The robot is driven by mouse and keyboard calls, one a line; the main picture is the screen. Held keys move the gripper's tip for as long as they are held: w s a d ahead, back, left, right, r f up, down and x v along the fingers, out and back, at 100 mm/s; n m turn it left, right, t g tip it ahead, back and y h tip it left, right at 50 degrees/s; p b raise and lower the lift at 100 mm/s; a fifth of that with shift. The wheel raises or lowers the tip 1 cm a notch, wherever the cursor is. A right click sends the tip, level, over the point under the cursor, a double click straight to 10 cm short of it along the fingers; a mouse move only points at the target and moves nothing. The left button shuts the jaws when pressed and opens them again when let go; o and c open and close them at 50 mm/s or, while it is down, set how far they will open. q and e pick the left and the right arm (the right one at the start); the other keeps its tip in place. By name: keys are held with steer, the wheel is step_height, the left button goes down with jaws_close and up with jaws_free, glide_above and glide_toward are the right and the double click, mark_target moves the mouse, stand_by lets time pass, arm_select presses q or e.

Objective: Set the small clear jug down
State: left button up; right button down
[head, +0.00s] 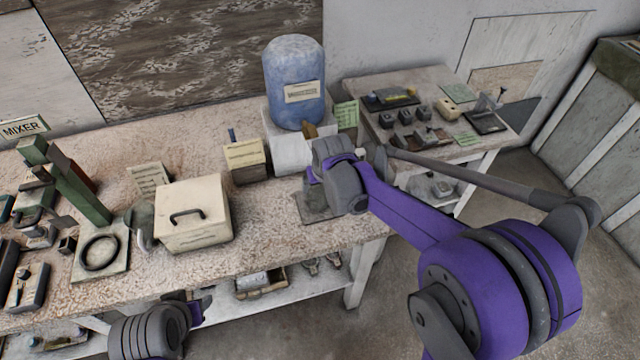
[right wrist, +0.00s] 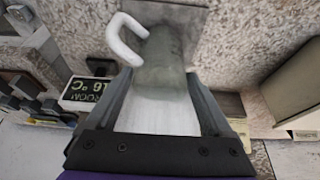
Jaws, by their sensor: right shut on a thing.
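The small clear jug (right wrist: 167,52) is between the fingers of my right gripper (right wrist: 161,80) in the right wrist view. The gripper is shut on it. Its pale curved handle (right wrist: 125,38) sticks out to the left in that view. A flat grey plate (right wrist: 183,14) shows just past the jug. I cannot tell whether the jug touches the plate. In the head view my right wrist hides the jug, and the dark plate (head: 316,211) shows on the workbench (head: 265,235) below it. My left arm shows at the bottom left, but its gripper fingers do not show.
A cream box with a handle (head: 195,225) stands to the left on the bench. A blue container (head: 293,75) stands on a white block behind my right wrist, with a small labelled box (head: 245,165) beside it. A side table (head: 420,75) with small items is at the right.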

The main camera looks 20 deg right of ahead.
steer(key=shift+f, duration=0.2)
jaws_free()
steer(key=shift+s, duration=0.1)
steer(key=shift+r, duration=0.15)
steer(key=v, duration=1.2)
steer(key=s+d+f, duration=0.1)
steer(key=s+f, duration=0.2)
steer(key=s, duration=0.6)
steer(key=s+d+f+t, duration=0.1)
steer(key=s+f, duration=0.2)
steer(key=s, duration=0.7)
steer(key=shift+s+d+f+p, duration=0.25)
steer(key=shift+d+f+p, duration=0.1)
